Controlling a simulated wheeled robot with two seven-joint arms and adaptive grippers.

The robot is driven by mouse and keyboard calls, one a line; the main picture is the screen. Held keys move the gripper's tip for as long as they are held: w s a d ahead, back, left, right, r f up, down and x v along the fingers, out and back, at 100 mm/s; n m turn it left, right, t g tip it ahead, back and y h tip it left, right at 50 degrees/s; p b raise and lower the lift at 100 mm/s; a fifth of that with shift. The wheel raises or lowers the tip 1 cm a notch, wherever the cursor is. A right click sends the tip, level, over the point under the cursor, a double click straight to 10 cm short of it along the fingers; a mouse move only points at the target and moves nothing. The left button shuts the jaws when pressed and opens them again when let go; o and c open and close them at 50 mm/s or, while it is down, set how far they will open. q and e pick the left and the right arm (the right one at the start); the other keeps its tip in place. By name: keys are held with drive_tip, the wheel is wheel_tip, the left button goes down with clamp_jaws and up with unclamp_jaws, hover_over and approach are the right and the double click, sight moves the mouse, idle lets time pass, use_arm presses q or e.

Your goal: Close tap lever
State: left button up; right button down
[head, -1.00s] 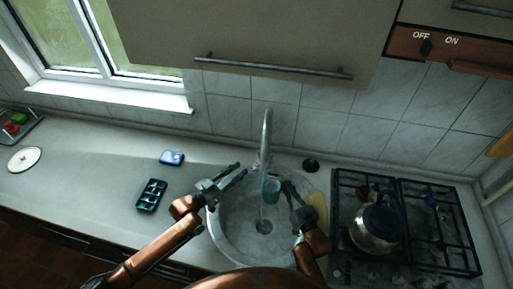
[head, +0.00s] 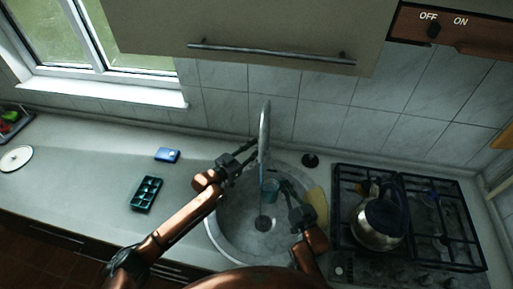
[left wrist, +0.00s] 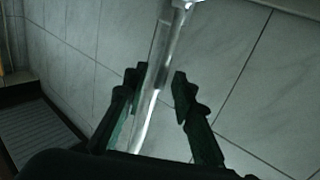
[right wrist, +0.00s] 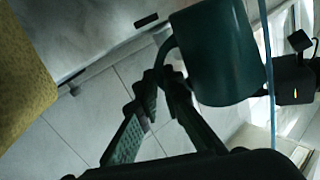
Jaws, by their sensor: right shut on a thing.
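The chrome tap (head: 264,130) rises behind the round sink (head: 226,235). Its lever cannot be clearly made out. My left gripper (head: 250,157) is at the tap's left side. In the left wrist view its fingers (left wrist: 157,78) are apart, one on each side of a chrome pipe of the tap. Contact cannot be told. My right gripper (head: 284,189) is shut on the handle of a teal mug (head: 270,191), held over the sink under the tap. The mug (right wrist: 214,55) and handle also show in the right wrist view, beside a thin pale stream, apparently water (right wrist: 267,70).
A yellow sponge (head: 317,205) lies right of the sink. A kettle (head: 378,225) stands on the gas hob (head: 440,221). A dark green tray (head: 146,193) and a blue box (head: 167,155) lie on the left counter. A cupboard (head: 235,28) hangs above.

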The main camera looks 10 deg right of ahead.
use_arm(q)
drive_tip(key=shift+w+d, duration=0.15)
drive_tip(key=shift+d, duration=0.1)
drive_tip(key=shift+c, duration=0.2)
clamp_jaws()
idle(0.5)
